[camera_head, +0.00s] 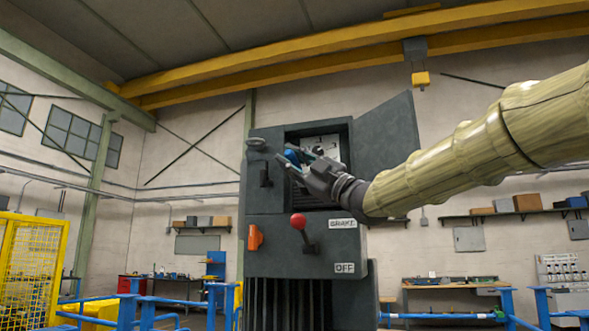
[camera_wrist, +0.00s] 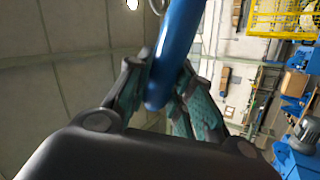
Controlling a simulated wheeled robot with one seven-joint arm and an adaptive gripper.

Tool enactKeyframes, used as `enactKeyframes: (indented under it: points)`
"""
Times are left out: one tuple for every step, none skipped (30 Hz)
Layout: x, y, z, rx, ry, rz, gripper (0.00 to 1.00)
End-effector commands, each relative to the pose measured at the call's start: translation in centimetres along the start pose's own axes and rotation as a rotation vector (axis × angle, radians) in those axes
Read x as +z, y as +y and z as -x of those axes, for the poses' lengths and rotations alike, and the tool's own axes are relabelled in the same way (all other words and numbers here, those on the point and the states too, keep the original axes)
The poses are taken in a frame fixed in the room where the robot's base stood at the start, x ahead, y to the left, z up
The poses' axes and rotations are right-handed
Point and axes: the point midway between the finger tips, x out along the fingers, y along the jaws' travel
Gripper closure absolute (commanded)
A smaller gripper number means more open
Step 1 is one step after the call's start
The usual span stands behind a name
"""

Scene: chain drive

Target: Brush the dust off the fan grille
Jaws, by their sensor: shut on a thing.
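My gripper (camera_head: 296,162) is in front of the open upper compartment of a dark grey cabinet (camera_head: 258,215). It is shut on a blue rod-like handle, which looks like the brush (camera_wrist: 178,45). In the wrist view the handle runs up between my two teal-padded fingers and out of the top of the picture. A small blue part of it shows at the fingers in the head view. No bristles can be made out. The fan grille cannot be clearly told; my gripper and arm cover part of the compartment, where a pale panel shows at the back.
The cabinet's door (camera_head: 390,135) stands open on the right, close behind my arm. A red-knobbed lever (camera_head: 299,222) and an orange switch (camera_head: 255,237) stick out below the compartment. Blue railings (camera_head: 185,301) stand low at the left, beside a yellow mesh fence (camera_head: 28,265).

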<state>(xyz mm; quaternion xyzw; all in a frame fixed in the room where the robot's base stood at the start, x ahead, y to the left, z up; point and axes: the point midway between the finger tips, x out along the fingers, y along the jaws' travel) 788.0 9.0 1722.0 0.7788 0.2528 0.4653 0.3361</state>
Motion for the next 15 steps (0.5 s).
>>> enactKeyframes:
  points:
    - [-0.35, -0.26, 0.18, 0.000, 0.001, 0.001, 1.00]
    - [-0.52, -0.31, 0.21, 0.000, 0.001, 0.001, 1.00]
    - [-0.74, -0.36, 0.25, 0.000, 0.000, 0.000, 1.00]
    - [-0.89, -0.39, 0.27, 0.000, 0.000, 0.000, 1.00]
    - [-1.01, -0.39, 0.29, 0.000, 0.000, 0.000, 1.00]
    - [-1.14, -0.40, 0.29, 0.000, 0.000, 0.000, 1.00]
    - [-1.20, -0.40, 0.29, 0.000, 0.000, 0.000, 1.00]
    - [-1.23, -0.40, 0.28, 0.000, 0.000, 0.000, 1.00]
    - [-1.25, -0.39, 0.27, 0.000, 0.000, 0.000, 1.00]
    - [-1.26, -0.38, 0.26, 0.000, 0.000, -0.001, 1.00]
    - [-1.26, -0.37, 0.25, 0.000, 0.000, 0.000, 1.00]
    - [-1.25, -0.37, 0.25, 0.000, 0.000, -0.001, 1.00]
    - [-1.25, -0.37, 0.25, 0.000, 0.000, -0.001, 1.00]
    - [-1.25, -0.37, 0.25, 0.000, 0.000, -0.001, 1.00]
    - [-1.25, -0.38, 0.25, 0.000, 0.000, 0.000, 1.00]
